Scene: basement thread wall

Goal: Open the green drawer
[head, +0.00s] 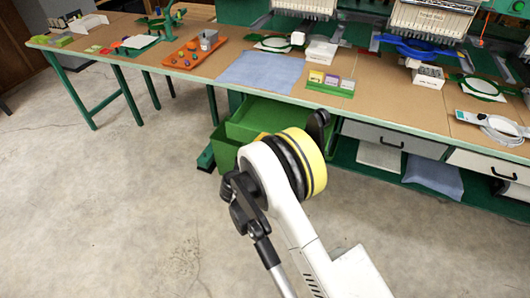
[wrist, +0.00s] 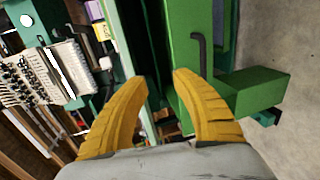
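The green drawer (head: 270,112) stands pulled out from under the table in the head view, with its open top showing. Its lower front is hidden behind my arm. In the wrist view its green front panel (wrist: 183,40) carries a black bar handle (wrist: 198,52), and small coloured items show in the gap beside the panel. My gripper (wrist: 161,80) has two yellow fingers spread apart with nothing between them. The right fingertip overlaps the drawer panel near the handle; I cannot tell whether it touches. In the head view my fingers are mostly hidden behind my wrist.
A long brown-topped table (head: 200,72) with green legs holds trays, hoops and embroidery machines. A blue-grey cloth (head: 262,72) lies above the drawer. Grey drawers (head: 392,138) with black handles sit to the right. The concrete floor at left and front is clear.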

